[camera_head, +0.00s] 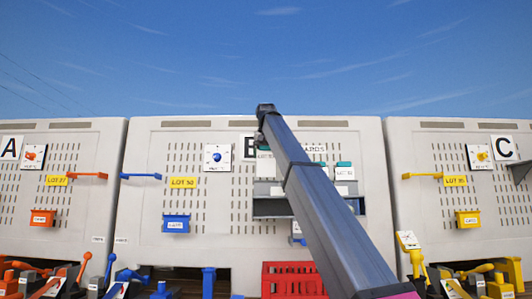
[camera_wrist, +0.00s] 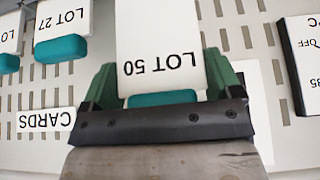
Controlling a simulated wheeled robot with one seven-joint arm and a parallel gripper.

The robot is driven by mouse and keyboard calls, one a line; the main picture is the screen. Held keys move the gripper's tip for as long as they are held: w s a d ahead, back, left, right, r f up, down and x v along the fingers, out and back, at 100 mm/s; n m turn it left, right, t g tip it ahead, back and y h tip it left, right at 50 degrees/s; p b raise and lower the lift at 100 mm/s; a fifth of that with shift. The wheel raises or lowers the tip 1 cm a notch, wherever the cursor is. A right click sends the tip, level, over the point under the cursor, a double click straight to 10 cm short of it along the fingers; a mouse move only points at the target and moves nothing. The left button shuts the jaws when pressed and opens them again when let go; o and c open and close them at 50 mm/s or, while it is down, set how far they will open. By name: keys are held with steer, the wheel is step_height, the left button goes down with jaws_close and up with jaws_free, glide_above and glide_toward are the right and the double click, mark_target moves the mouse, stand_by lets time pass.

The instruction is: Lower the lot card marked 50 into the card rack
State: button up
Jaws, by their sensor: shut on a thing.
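The lot card marked 50 (camera_wrist: 160,45) is a white card with a teal grip (camera_wrist: 162,98). In the wrist view it appears upside down between the green fingers of my gripper (camera_wrist: 162,84), which is shut on it. In the head view my gripper (camera_head: 262,140) is in front of the middle cabinet, with the card (camera_head: 264,166) hanging below it. The card rack (camera_head: 268,188) is the grey holder on that cabinet, partly hidden by my arm. The card's lower edge is cut off in the wrist view, and I cannot tell whether it is inside the rack.
A card marked LOT 27 (camera_wrist: 62,18) with a teal grip is beside mine in the wrist view. Another card (camera_wrist: 10,30) is at its left edge. A CARDS label (camera_wrist: 45,120) is on the slotted panel. A red crate (camera_head: 285,280) stands below the middle cabinet.

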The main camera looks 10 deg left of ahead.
mark_target(266, 168)
steer(key=shift+f, duration=3.3)
steer(key=o, duration=0.7)
steer(key=shift+o, duration=0.2)
steer(key=v, duration=1)
steer(key=shift+s+r, duration=0.25)
steer(key=shift+r, duration=0.05)
